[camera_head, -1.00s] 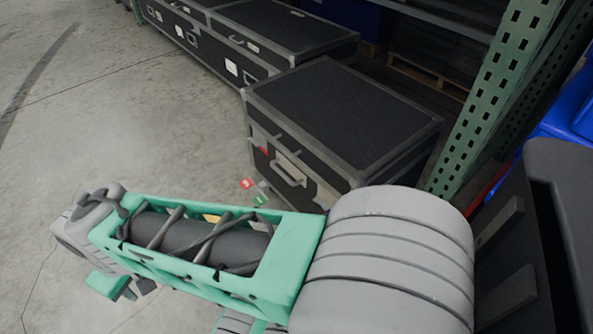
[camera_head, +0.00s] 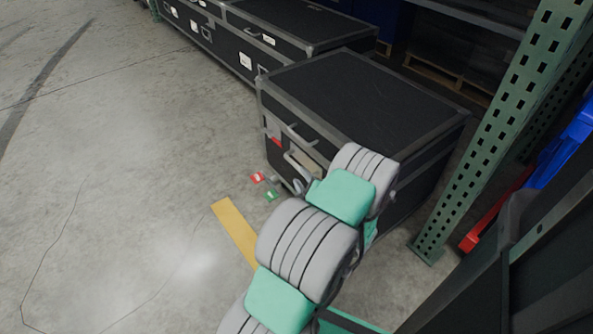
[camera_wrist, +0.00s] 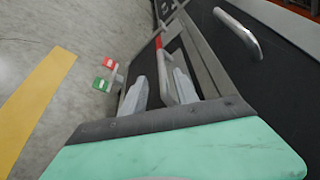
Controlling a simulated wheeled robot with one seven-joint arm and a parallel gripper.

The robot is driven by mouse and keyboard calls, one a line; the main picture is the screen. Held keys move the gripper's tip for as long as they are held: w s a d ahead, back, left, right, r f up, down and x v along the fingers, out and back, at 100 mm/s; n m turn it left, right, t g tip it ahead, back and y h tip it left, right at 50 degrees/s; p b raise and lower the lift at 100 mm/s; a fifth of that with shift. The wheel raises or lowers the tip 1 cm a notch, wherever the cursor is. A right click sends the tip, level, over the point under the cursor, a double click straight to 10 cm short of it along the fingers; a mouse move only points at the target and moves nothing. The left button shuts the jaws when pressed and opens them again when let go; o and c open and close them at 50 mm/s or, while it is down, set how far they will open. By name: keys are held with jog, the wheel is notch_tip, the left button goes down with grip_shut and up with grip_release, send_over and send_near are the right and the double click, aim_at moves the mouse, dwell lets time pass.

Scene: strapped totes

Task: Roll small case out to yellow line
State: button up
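The small case (camera_head: 365,100) is a black box with grey metal edges, standing on the concrete floor beside a green rack post. Its front has grey handles (camera_head: 297,165) and a red part. A yellow line (camera_head: 235,230) lies on the floor in front, and also shows in the wrist view (camera_wrist: 35,105). My gripper (camera_wrist: 161,78) is at the case front with its fingers apart. A grey bar (camera_wrist: 164,72) shows between the fingers; I cannot tell whether they touch it. In the head view my arm hides most of the gripper. Another handle (camera_wrist: 238,32) is to its right.
Small red (camera_head: 257,177) and green (camera_head: 270,195) tabs stick out low at the case front. The green rack post (camera_head: 500,130) stands close to the case's right. More black cases (camera_head: 290,25) line up behind left. The floor at left is clear.

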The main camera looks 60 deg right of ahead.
aim_at(296, 165)
jog(key=b+x, duration=0.2)
jog(key=x, duration=0.5)
jog(key=shift+s+d+f, duration=0.1)
jog(key=shift+d, duration=0.35)
jog(key=shift+c, duration=0.5)
grip_shut()
dwell(0.4)
